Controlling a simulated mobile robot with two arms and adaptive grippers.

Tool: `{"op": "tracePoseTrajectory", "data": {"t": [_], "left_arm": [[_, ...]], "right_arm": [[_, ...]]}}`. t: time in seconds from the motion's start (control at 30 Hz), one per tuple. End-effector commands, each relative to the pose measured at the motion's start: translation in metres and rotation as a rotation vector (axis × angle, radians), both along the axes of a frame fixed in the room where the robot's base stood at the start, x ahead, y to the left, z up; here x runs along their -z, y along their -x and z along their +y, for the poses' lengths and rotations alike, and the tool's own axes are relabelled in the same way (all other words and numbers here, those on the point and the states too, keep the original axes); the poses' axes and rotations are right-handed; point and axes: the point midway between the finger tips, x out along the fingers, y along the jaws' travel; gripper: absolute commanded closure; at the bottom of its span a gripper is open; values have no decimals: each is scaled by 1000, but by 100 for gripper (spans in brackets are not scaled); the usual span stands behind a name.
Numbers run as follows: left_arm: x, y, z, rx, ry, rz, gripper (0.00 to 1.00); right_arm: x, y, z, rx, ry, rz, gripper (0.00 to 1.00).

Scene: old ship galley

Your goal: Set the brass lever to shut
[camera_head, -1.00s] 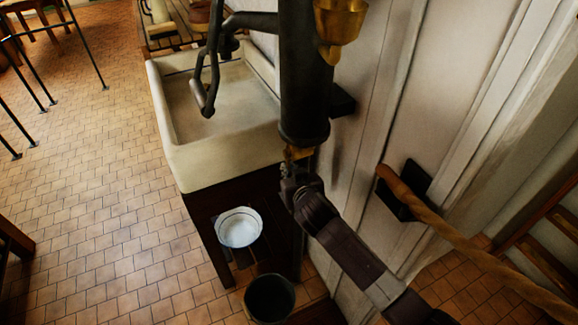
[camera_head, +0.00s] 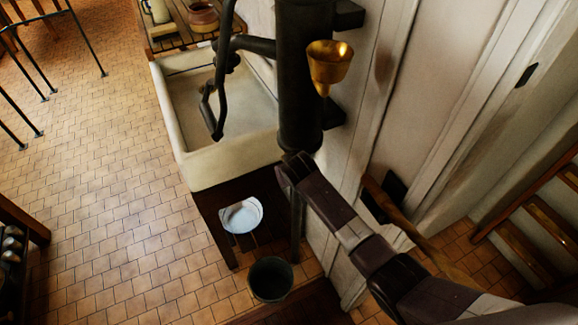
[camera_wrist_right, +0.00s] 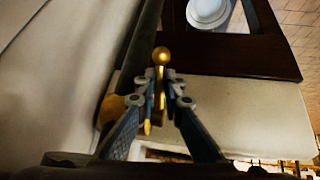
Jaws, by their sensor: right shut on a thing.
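The brass lever (camera_wrist_right: 161,57) shows in the right wrist view as a ball-ended brass piece between my fingers. My right gripper (camera_wrist_right: 160,103) is shut on it, with its ball end sticking out beyond the fingertips. In the head view my right arm reaches from the lower right to the lower end of the dark upright pump (camera_head: 296,95). There the lever and fingertips are hidden by my own arm, so I cannot tell the lever's exact setting. My left gripper is in neither current view.
A pale stone sink (camera_head: 205,174) stands left of the pump, under its curved handle. A brass funnel-shaped cup (camera_head: 328,63) is on the pump. A white bowl (camera_head: 241,214) and a dark bucket (camera_head: 269,279) are below. A wooden pole (camera_head: 402,213) crosses near my arm. Floor at left is open.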

Motion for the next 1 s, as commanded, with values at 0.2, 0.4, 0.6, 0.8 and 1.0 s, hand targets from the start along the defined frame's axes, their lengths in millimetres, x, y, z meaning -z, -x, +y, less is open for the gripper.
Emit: {"op": "tracePoseTrajectory", "data": {"t": [0.2,0.4,0.6,0.8,1.0], "left_arm": [[-11,0,0,0,0,0,56],[-12,0,0,0,0,0,56],[-11,0,0,0,0,0,56],[-11,0,0,0,0,0,56],[-11,1,1,0,0,1,56]], "right_arm": [[-4,1,0,-1,20,53,100],[-2,2,0,0,25,68,100],[-2,2,0,0,25,67,100],[-2,2,0,0,26,66,84],[-2,2,0,0,26,65,84]]}}
